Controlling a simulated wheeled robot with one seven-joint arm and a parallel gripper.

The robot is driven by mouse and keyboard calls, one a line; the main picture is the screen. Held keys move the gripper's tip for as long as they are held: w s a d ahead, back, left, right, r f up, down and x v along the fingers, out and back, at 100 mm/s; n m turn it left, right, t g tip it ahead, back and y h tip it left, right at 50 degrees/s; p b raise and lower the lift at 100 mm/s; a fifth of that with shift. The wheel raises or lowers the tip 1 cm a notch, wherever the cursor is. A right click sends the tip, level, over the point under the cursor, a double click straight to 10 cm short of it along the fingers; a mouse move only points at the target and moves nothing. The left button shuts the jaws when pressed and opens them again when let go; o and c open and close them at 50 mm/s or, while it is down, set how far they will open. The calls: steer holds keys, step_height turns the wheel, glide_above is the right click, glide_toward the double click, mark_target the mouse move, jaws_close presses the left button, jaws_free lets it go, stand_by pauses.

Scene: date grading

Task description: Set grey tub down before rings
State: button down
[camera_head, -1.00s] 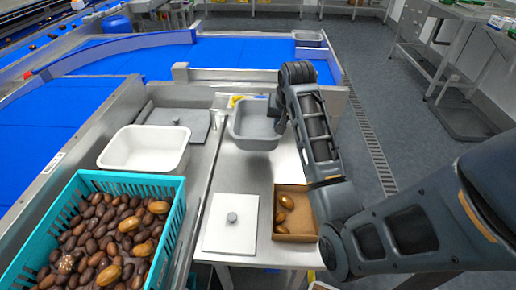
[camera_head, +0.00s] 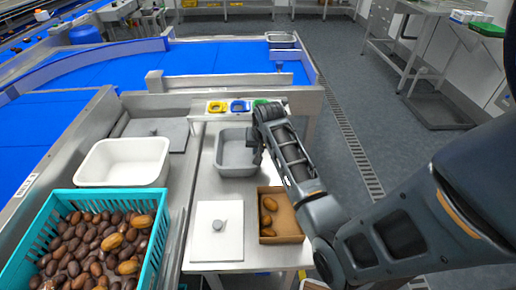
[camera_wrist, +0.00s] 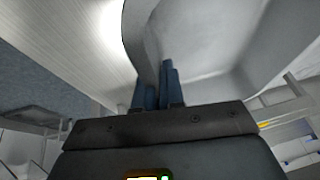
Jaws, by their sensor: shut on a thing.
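The grey tub (camera_head: 235,168) is a rectangular open container, empty as far as I see, level over the steel counter in front of the rings. My gripper (camera_head: 257,157) is at its right side. In the wrist view my gripper fingers (camera_wrist: 160,88) are shut on the wall of the tub (camera_wrist: 205,50). Whether the tub's base touches the counter I cannot tell. The rings stand in a row behind the tub on a ledge: yellow (camera_head: 217,107), blue (camera_head: 239,106) and green (camera_head: 261,103), the green one partly hidden by my arm.
A cardboard box (camera_head: 284,239) with a few dates and a white board with a knob (camera_head: 217,245) lie in front of the tub. A white tub (camera_head: 122,182) and a teal crate (camera_head: 155,240) of dates stand at left.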

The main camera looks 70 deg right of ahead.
steer(key=shift+f, duration=0.1)
steer(key=c, duration=1.2)
jaws_free()
steer(key=shift+c, duration=0.2)
